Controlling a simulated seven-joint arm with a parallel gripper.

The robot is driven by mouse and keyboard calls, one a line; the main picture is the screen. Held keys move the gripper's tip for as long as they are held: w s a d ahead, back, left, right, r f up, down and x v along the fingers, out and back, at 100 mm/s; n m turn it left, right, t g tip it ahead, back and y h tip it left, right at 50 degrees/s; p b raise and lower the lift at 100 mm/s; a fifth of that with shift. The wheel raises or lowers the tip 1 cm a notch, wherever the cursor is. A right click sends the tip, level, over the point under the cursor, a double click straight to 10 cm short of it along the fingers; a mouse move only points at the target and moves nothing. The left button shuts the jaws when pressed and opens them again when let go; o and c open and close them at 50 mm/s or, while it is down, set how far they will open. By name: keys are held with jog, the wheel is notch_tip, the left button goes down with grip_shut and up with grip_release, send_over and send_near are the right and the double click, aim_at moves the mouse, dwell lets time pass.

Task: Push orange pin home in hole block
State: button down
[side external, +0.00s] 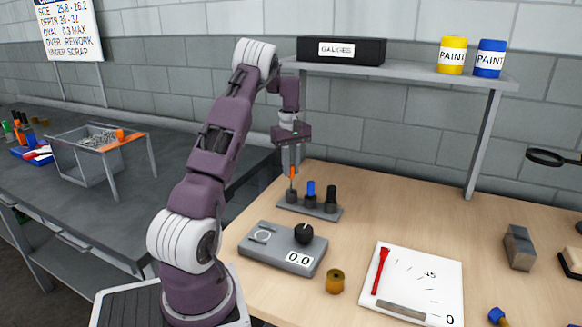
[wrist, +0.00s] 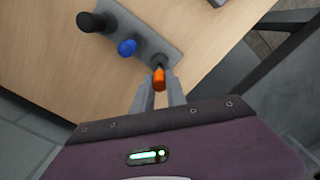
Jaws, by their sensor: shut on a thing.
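The orange pin (side external: 292,173) stands upright in the side view, held between the fingers of my gripper (side external: 292,163). Its thin lower shaft reaches down to the leftmost dark holder on the grey hole block (side external: 323,211). I cannot tell how deep the tip sits in it. In the wrist view the orange pin (wrist: 159,80) shows between the two grey fingertips (wrist: 159,88), at the near end of the block (wrist: 157,43). A blue pin (side external: 311,188) and a black pin (side external: 331,195) stand in the other places on the block.
A grey gauge box (side external: 282,253) reading 0.0 is in front of the block. A brass cylinder (side external: 335,281) and a white board (side external: 440,270) with a red pen (side external: 380,270) lie nearer. A shelf (side external: 420,76) is above and behind. Bare table lies right of the block.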

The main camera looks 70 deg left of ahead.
aim_at(291, 177)
jog(key=shift+f, duration=2.05)
jog(key=c, duration=1.3)
grip_release()
notch_tip(291, 177, up, 7)
jog(key=shift+r, duration=0.1)
